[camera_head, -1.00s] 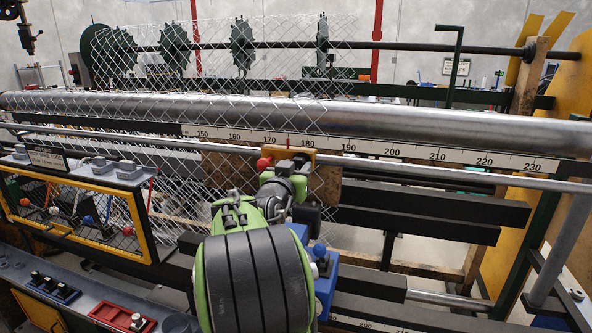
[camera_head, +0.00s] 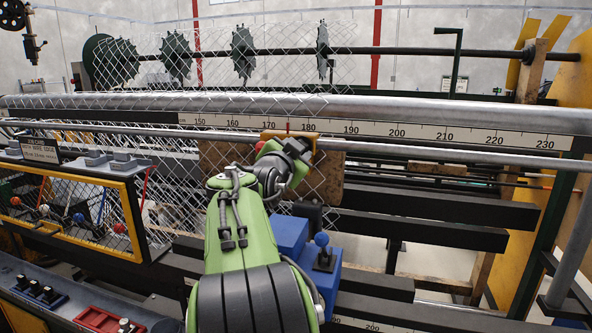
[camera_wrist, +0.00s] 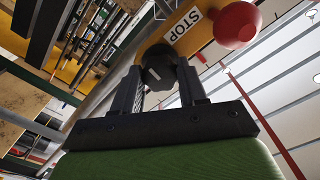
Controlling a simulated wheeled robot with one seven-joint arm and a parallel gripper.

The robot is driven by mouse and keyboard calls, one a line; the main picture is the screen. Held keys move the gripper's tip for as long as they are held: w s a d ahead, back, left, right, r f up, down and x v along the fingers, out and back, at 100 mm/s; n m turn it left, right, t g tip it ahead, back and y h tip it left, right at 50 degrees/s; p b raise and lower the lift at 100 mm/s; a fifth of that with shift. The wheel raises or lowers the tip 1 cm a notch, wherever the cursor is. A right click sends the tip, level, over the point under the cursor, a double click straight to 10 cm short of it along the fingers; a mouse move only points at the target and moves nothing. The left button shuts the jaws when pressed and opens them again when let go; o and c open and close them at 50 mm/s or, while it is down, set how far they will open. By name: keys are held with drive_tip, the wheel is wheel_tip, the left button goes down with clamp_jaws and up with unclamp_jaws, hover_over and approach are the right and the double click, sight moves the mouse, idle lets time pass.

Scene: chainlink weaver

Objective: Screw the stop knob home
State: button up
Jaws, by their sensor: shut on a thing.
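The yellow stop block (camera_head: 272,135) sits on the rail below the scale, near 175. It reads STOP in the wrist view (camera_wrist: 203,28), where a red ball knob (camera_wrist: 237,24) sticks out of its end. A dark stop knob (camera_wrist: 158,62) with a pale mark on its face is under the block. My gripper (camera_wrist: 160,72) is shut on this dark knob, one finger on each side. In the head view my gripper (camera_head: 300,150) is at the block's right part, and my wrist hides the knob. I cannot tell whether the knob is seated.
A scale bar (camera_head: 460,137) runs above the round rail (camera_head: 440,160). A yellow-framed panel (camera_head: 138,215) is at left.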

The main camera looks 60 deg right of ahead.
drive_tip(key=m+b, duration=0.5)
drive_tip(key=m, duration=0.1)
drive_tip(key=shift+f, duration=0.1)
drive_tip(key=shift+r+m+b, duration=0.2)
drive_tip(key=shift+m+b, duration=3.05)
drive_tip(key=shift+m, duration=7.85)
drive_tip(key=o, duration=1)
drive_tip(key=shift+a, duration=0.1)
